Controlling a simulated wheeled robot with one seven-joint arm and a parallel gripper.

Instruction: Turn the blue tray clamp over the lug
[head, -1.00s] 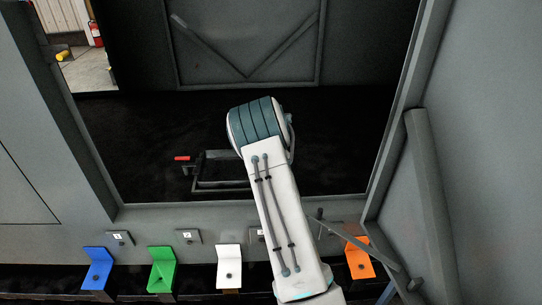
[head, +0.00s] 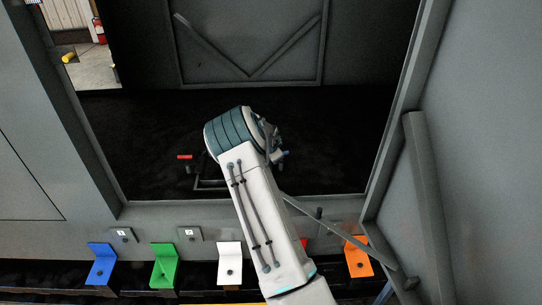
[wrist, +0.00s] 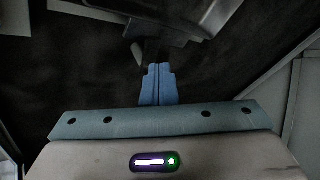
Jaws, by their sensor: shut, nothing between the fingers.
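My gripper's blue fingers (wrist: 158,84) are together and empty in the wrist view. Their tips are close to a dark block (wrist: 150,45) below a grey tray-like part (wrist: 190,14); I cannot tell whether they touch. In the head view my arm covers the right part of the dark tray frame (head: 208,185) on the enclosure floor. A small bluish part at the arm's end (head: 282,154) shows there, probably my gripper. I cannot make out the blue tray clamp or the lug for certain.
A red clamp-like piece (head: 185,157) stands at the tray's left. Blue (head: 101,264), green (head: 164,266), white (head: 230,264) and orange (head: 358,257) brackets line the front. A slanted grey bar (head: 340,236) crosses the opening's lower right. The floor behind the tray is clear.

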